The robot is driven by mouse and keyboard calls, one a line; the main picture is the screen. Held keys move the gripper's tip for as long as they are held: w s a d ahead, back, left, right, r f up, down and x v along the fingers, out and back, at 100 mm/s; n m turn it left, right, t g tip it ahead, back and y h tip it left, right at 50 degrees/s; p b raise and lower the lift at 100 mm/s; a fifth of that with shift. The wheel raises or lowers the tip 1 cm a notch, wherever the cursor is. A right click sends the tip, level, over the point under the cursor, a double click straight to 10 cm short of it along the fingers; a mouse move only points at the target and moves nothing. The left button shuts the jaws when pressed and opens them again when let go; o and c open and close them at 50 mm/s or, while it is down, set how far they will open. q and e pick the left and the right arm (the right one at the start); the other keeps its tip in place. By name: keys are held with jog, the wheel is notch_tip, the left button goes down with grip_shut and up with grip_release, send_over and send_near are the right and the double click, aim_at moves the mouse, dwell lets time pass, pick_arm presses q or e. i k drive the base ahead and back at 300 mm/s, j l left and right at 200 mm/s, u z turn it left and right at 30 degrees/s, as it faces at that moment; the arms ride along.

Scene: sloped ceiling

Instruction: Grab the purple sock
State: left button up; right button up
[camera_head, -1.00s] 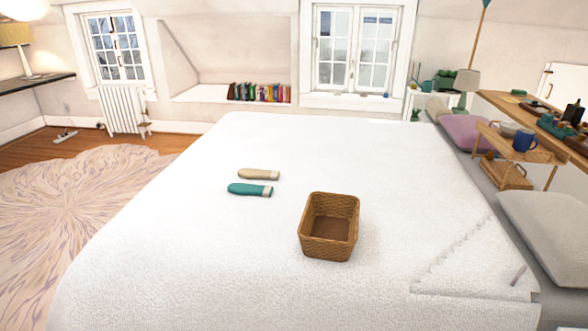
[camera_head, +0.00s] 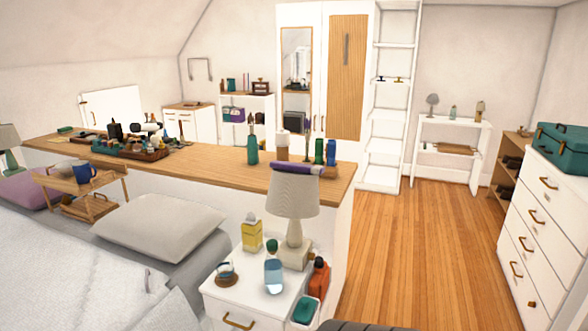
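A purple sock (camera_head: 296,168) with a pale end lies across the top of the white lampshade (camera_head: 292,195) of a table lamp. The lamp stands on a white nightstand (camera_head: 240,299) near the lower middle of the view. Neither my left gripper nor my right gripper is in view.
On the nightstand are a yellow carton (camera_head: 252,236), a blue bottle (camera_head: 273,274) and other small items. The bed (camera_head: 75,280) with a grey pillow (camera_head: 162,225) is at left. A long wooden-topped shelf (camera_head: 225,173) stands behind the lamp. Wooden floor (camera_head: 430,260) at right is clear.

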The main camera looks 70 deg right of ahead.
aim_at(284, 165)
jog(key=z, duration=2.25)
jog(key=i+l+z, duration=0.35)
jog(key=i, duration=0.15)
jog(key=i+l+z, duration=0.3)
jog(key=i, duration=0.5)
jog(key=i+z, duration=0.35)
jog(key=i, duration=0.45)
jog(key=i+u, duration=0.4)
jog(key=i+l+u, duration=0.2)
jog(key=u, duration=0.2)
jog(key=i+l+u, duration=0.25)
jog(key=u, duration=0.15)
jog(key=i+l+u, duration=0.4)
jog(key=k+j, duration=0.05)
jog(key=k, duration=0.05)
